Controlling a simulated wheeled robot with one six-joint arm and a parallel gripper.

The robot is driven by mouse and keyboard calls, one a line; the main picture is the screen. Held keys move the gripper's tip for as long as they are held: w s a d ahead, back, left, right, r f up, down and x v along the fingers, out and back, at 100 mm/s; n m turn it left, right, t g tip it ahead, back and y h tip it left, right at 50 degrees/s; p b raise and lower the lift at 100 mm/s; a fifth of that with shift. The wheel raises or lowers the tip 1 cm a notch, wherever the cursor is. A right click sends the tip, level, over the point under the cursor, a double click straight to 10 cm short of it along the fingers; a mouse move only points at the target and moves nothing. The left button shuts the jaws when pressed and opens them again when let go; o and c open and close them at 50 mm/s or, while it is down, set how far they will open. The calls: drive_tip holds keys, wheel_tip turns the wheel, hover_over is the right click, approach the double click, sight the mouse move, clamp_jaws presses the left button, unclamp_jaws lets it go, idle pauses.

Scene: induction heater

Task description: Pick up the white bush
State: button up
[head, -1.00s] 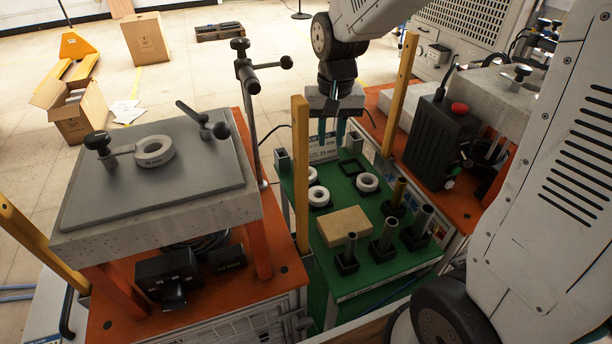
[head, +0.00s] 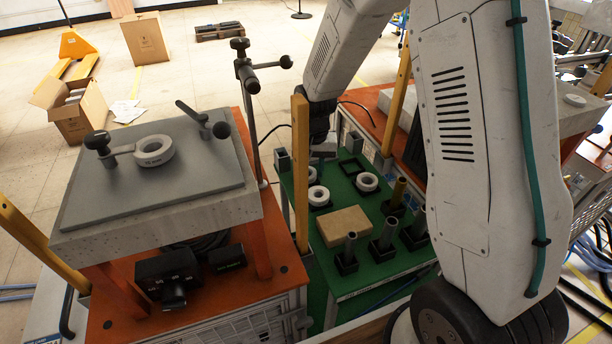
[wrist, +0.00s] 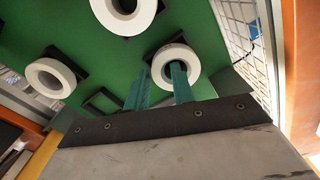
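White ring-shaped bushes lie on the green table top. In the head view one bush (head: 319,196) is near the table's left edge and another bush (head: 367,182) is right of it. The wrist view shows three, the nearest bush (wrist: 162,60) by my fingers. My gripper (wrist: 158,84) is open, with two teal fingers apart. The right finger overlaps this bush's hole; the left finger is beside its outer left edge. I cannot tell whether they touch it. In the head view my fingertips are hidden.
The green table (head: 372,282) also carries a tan block (head: 342,226) and several upright posts in black bases. An empty black square holder (head: 350,168) is at the back. A yellow post (head: 300,170) stands by the left edge.

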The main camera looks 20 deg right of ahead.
drive_tip(key=shift+s+f, duration=0.1)
drive_tip(key=shift+f, duration=0.35)
drive_tip(key=shift+c, duration=0.4)
drive_tip(key=shift+d, duration=0.1)
clamp_jaws()
drive_tip(key=shift+s, duration=0.1)
